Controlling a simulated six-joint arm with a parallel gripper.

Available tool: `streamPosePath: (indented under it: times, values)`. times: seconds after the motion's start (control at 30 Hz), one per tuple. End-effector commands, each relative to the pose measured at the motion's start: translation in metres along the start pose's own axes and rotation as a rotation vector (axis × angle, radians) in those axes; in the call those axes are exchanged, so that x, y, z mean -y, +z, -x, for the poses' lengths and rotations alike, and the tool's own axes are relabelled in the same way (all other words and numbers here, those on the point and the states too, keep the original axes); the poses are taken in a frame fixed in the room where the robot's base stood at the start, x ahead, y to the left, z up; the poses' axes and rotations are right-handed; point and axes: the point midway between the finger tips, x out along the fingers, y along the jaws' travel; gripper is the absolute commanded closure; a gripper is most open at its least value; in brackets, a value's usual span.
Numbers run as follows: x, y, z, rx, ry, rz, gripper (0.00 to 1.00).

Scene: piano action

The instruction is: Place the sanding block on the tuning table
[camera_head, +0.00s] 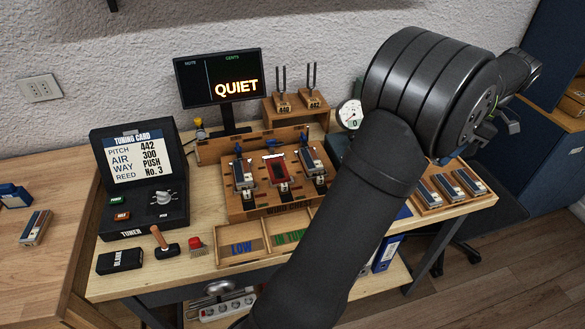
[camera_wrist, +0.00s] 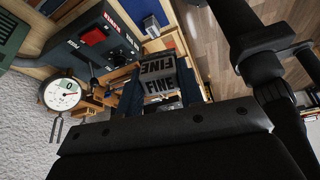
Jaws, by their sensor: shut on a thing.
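The sanding block, a grey block marked FINE (camera_wrist: 160,76), is held between the fingers of my gripper (camera_wrist: 160,88) in the wrist view. In the head view my gripper (camera_head: 487,128) is partly hidden behind my wrist and is at the upper right, between the table's right end and the blue cabinet. I cannot make out the block there. The tuning table (camera_head: 160,274) has a pale wooden top and fills the middle of the head view, partly hidden by my arm.
Several reed blocks (camera_head: 450,188) stand at the right end. Bare wood shows front left.

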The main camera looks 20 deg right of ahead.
Motion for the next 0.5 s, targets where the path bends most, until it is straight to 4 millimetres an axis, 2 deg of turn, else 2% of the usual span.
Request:
streamPosePath:
  times: [0.03,0.1,0.37,0.4,0.5]
  values:
    - [0.014,0.007,0.004,0.000,-0.012,0.026,0.96]
    - [0.029,0.013,0.009,0.001,-0.028,0.067,0.96]
    - [0.072,0.029,0.020,0.001,-0.074,0.177,0.96]
    - [0.070,0.032,0.007,-0.004,-0.077,0.177,0.96]
    - [0.070,0.040,-0.014,-0.003,-0.076,0.176,0.96]
